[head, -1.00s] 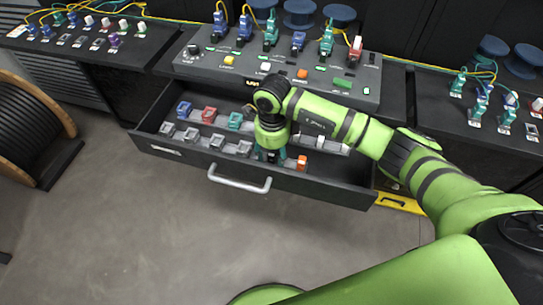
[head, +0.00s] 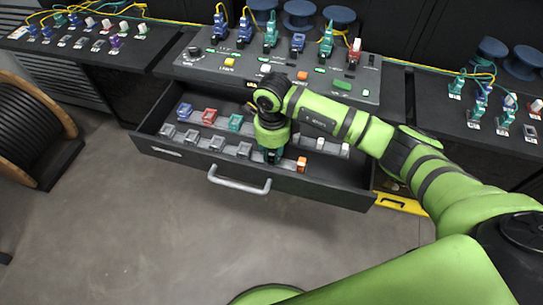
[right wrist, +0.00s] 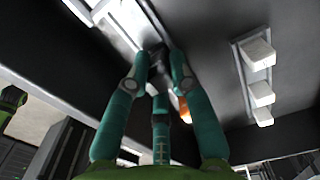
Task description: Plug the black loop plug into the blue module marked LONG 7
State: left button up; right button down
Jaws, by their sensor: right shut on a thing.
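My right gripper (head: 271,157) reaches down into the open drawer. In the right wrist view its teal fingers (right wrist: 157,72) are closed around a small dark piece (right wrist: 157,58), which looks like the black loop plug; its shape is mostly hidden by the fingers. Blue modules with cables stand on the sloped console, such as one at the left (head: 220,27) and one beside it (head: 244,32). A shorter blue module (head: 297,42) stands further right. I cannot read the LONG 7 marking on any of them. My left gripper is not in view.
The drawer (head: 150,147) holds blue, red, teal and grey pieces, an orange piece (head: 301,164) right of my gripper, and white pieces (head: 320,143). Its handle (head: 240,186) faces front. Side benches (head: 150,45) carry more modules. A cable reel (head: 30,125) stands left. The floor in front is clear.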

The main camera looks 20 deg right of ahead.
aim_at(272, 152)
jog(key=shift+r+p, duration=1.4)
jog(key=shift+r, duration=1.15)
